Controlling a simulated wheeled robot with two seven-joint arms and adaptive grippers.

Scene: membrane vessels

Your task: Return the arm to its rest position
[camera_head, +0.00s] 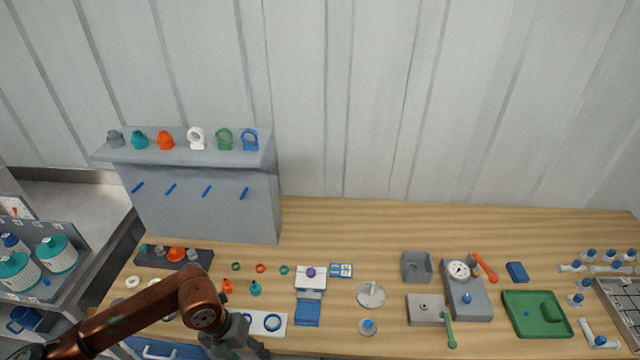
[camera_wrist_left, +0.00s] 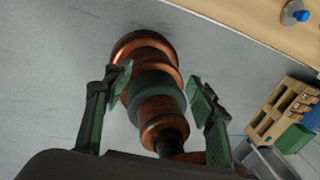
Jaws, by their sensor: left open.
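My left arm, copper-coloured, comes in from the lower left in the head view and bends down at the front edge of the bench (camera_head: 360,220). My left gripper (camera_head: 240,345) is at the bottom of that view, partly cut off, beside a white plate with blue rings (camera_head: 272,322). In the left wrist view its two fingers (camera_wrist_left: 160,84) stand apart, open. A copper and green arm link of mine shows behind the gap, over grey floor; no task object is held. My right gripper is in neither view.
A grey shelf unit (camera_head: 205,205) with coloured rings and caps stands at the back left. A blue block stand (camera_head: 307,312), a gauge fixture (camera_head: 470,298) and a green tray (camera_head: 522,325) are on the bench. In the wrist view, a wooden pallet (camera_wrist_left: 278,110) lies at the right.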

